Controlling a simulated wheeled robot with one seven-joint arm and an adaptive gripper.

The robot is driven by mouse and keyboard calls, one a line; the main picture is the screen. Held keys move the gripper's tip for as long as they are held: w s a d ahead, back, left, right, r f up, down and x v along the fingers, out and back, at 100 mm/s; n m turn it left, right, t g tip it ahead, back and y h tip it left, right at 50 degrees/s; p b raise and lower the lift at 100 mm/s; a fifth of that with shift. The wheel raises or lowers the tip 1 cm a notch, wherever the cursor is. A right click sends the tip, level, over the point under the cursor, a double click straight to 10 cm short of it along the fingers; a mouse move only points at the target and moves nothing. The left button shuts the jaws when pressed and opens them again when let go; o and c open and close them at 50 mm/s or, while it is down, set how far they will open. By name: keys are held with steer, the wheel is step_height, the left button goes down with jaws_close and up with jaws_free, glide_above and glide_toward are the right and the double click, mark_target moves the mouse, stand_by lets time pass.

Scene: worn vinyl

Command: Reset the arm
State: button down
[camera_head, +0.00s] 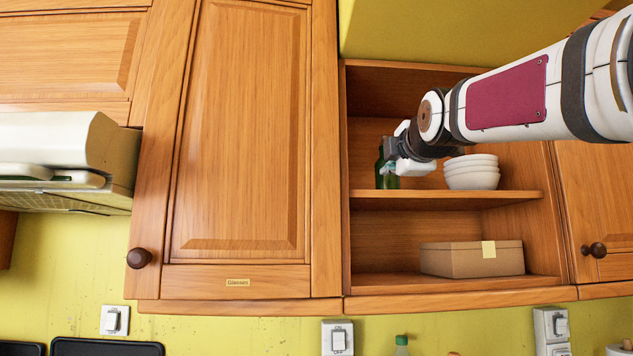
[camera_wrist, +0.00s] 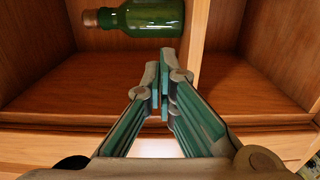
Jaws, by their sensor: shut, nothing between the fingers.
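My arm (camera_head: 505,95) reaches in from the upper right of the head view to an open wall cupboard. My gripper (camera_head: 388,168) is at the upper shelf (camera_head: 440,199), in front of a green bottle (camera_head: 381,178) that it partly hides. In the wrist view my gripper (camera_wrist: 162,75) has its fingers together with nothing between them. The green bottle (camera_wrist: 150,17) shows beyond the fingertips at the top of the wrist view, apart from them.
A stack of white bowls (camera_head: 472,174) stands right of my gripper on the upper shelf. A cardboard box (camera_head: 472,259) is on the lower shelf. A closed cabinet door (camera_head: 240,130) labelled "Glasses" is to the left; a range hood (camera_head: 65,160) is further left.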

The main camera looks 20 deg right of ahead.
steer(key=shift+s, duration=0.4)
steer(key=shift+a+f, duration=0.1)
steer(key=shift+f, duration=0.05)
steer(key=s+a+f+m+g+y, duration=0.1)
steer(key=s+a+f+m+g, duration=0.3)
steer(key=s+f, duration=0.6)
steer(key=s+a+f+m+g+y, duration=0.1)
steer(key=s+a+f+m+g, duration=0.3)
steer(key=s+f, duration=0.7)
steer(key=s+a+f+m+g+y, duration=0.1)
steer(key=s+a+f+m+g, duration=0.3)
steer(key=f, duration=2.3)
steer(key=s+m+g, duration=0.1)
steer(key=s+m, duration=0.2)
steer(key=s, duration=0.3)
steer(key=shift+s+m+y, duration=0.3)
steer(key=shift+s+y, duration=0.05)
steer(key=shift+y, duration=0.05)
